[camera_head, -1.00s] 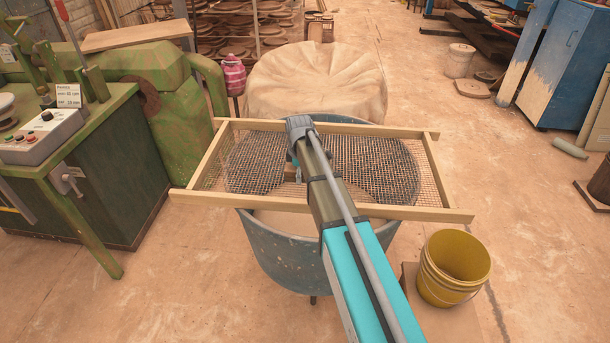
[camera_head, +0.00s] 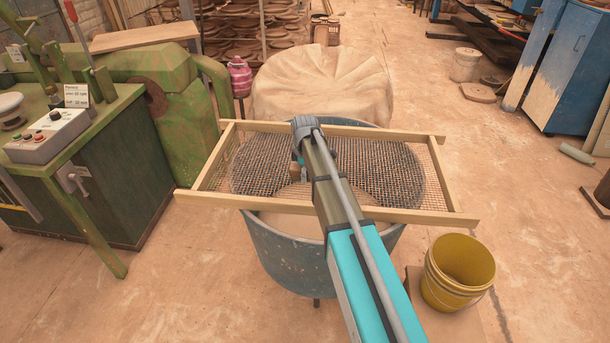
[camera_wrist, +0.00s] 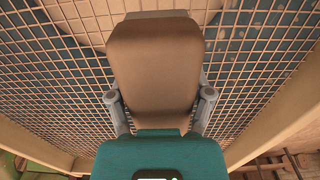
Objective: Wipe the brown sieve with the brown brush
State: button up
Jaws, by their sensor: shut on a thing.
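The brown sieve (camera_head: 190,194) is a wooden frame with a wire mesh, lying flat across the top of a blue tub (camera_head: 285,262). My gripper (camera_wrist: 160,108) is shut on the brown brush (camera_wrist: 153,68), a brown block held between its two grey fingers. In the wrist view the brush is over the mesh and hides part of it; I cannot tell whether it touches.
A yellow bucket (camera_head: 447,285) stands right of the tub. A green machine bench (camera_head: 100,190) with a control box (camera_head: 48,136) is close on the left. A cloth-covered round object (camera_head: 320,85) stands behind the sieve. Open floor lies to the right.

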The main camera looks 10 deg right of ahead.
jog(key=shift+d, duration=0.2)
jog(key=shift+s+d, duration=0.2)
jog(key=shift+d, duration=0.6)
jog(key=shift+s+d, duration=0.2)
jog(key=shift+d, duration=0.55)
jog(key=shift+d, duration=0.1)
jog(key=shift+s+d, duration=0.25)
jog(key=shift+d, duration=0.55)
jog(key=shift+s+d, duration=0.25)
jog(key=shift+d, duration=0.5)
jog(key=shift+s+d, duration=0.25)
jog(key=shift+d, duration=0.6)
jog(key=shift+s+d, duration=0.2)
jog(key=shift+d, duration=0.6)
jog(key=shift+d, duration=0.15)
jog(key=shift+s+d, duration=0.25)
jog(key=shift+d, duration=0.55)
jog(key=shift+s+d, duration=0.25)
jog(key=shift+d, duration=0.5)
jog(key=shift+s+d, duration=0.1)
jog(key=shift+d, duration=0.1)
